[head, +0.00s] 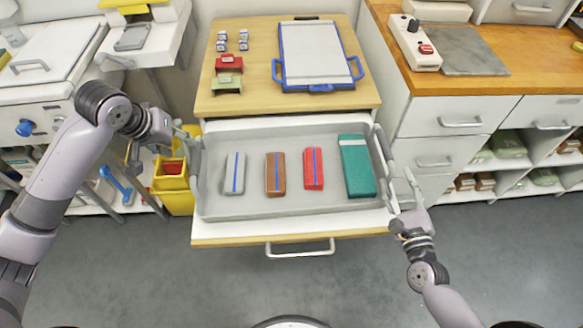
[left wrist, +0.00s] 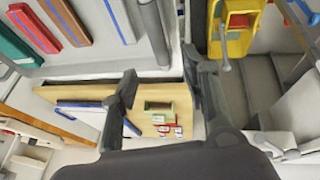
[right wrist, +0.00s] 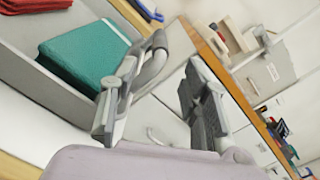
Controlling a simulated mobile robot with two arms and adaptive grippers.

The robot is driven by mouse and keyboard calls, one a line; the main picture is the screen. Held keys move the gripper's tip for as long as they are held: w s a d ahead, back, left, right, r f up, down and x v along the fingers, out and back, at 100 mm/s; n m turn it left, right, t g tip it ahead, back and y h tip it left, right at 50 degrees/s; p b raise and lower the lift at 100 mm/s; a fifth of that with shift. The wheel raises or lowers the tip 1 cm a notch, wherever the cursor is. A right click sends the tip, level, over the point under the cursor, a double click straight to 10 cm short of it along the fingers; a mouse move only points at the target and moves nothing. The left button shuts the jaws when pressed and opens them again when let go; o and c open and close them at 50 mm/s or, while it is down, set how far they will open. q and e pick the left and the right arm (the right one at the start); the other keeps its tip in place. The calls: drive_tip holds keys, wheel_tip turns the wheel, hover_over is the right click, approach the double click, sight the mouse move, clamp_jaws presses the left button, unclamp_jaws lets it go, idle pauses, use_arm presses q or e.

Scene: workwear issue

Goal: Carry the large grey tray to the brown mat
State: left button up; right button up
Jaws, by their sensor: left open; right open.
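The large grey tray (head: 290,206) lies in the pulled-out drawer, with a grey handle at each end. It holds grey, brown and red folded items with blue stripes, and a teal one. A flat grey-brown mat (head: 468,50) lies on the right-hand wooden counter; I see no other brown mat. My left gripper (head: 163,146) is open and empty beside the tray's left handle; the left wrist view shows its spread fingers (left wrist: 163,90). My right gripper (head: 401,188) is open beside the right handle. In the right wrist view the handle (right wrist: 150,65) shows near the left finger; contact is unclear.
A blue-framed board (head: 315,55), red and green stands and small boxes sit on the cabinet top behind the drawer. A white switch box (head: 414,42) stands left of the mat. A yellow bin (head: 175,185) is close to the left gripper. The floor in front is clear.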

sight(194, 152)
use_arm(q)
drive_tip(key=x, duration=1)
use_arm(e)
drive_tip(key=w, duration=0.6)
drive_tip(key=w+a, duration=0.1)
drive_tip(key=w, duration=0.3)
use_arm(q)
clamp_jaws()
use_arm(e)
drive_tip(key=shift+d, duration=0.1)
clamp_jaws()
drive_tip(key=shift+r, duration=0.1)
